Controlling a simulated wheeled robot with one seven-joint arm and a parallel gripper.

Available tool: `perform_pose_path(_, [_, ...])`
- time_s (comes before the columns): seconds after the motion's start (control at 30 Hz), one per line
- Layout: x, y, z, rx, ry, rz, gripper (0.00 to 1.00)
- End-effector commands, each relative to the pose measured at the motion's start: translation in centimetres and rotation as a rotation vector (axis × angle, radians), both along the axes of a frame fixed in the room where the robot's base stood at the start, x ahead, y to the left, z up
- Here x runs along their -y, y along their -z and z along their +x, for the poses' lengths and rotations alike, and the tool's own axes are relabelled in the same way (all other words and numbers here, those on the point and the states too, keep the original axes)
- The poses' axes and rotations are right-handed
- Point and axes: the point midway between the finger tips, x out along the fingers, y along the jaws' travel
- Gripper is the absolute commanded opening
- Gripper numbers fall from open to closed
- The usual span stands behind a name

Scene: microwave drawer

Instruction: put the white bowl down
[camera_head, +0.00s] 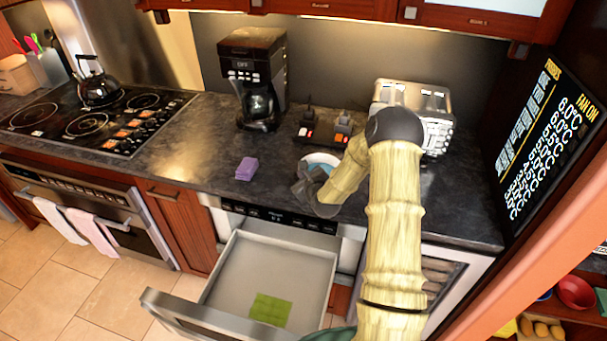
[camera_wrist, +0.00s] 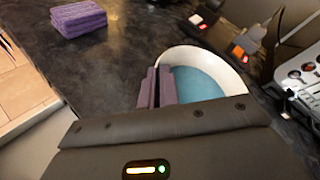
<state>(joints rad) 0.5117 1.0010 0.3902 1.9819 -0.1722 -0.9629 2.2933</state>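The white bowl (camera_head: 322,158) is at the counter, behind the open drawer and left of the toaster. In the wrist view the bowl (camera_wrist: 215,55) shows a white rim and a blue-teal inside, and looks upright. My gripper (camera_head: 308,182) is at its near left side. In the wrist view my gripper's two fingers (camera_wrist: 157,82) are close together, with the bowl's left rim between them. My gripper hides the bowl's near side. I cannot tell whether its base touches the dark counter (camera_head: 205,150).
A coffee maker (camera_head: 258,85), small red- and orange-marked items (camera_head: 325,128) and a toaster (camera_head: 425,105) stand behind. The microwave drawer (camera_head: 235,270) is open, with a green cloth (camera_head: 270,309) inside.

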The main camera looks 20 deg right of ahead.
Motion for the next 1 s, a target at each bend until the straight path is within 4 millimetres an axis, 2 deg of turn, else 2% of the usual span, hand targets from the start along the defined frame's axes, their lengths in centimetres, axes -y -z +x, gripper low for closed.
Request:
perform_pose_path(0.37, [-0.1,0.4,0.1,0.005,-0.003,-0.002,0.00])
perform_pose_path(0.5, [-0.2,0.5,0.0,0.001,-0.003,-0.001,0.25])
perform_pose_path(0.87, [-0.1,0.2,0.0,0.001,-0.002,-0.001,0.25])
perform_pose_path(1.0, [-0.1,0.0,-1.0,0.002,-0.001,-0.001,0.25])
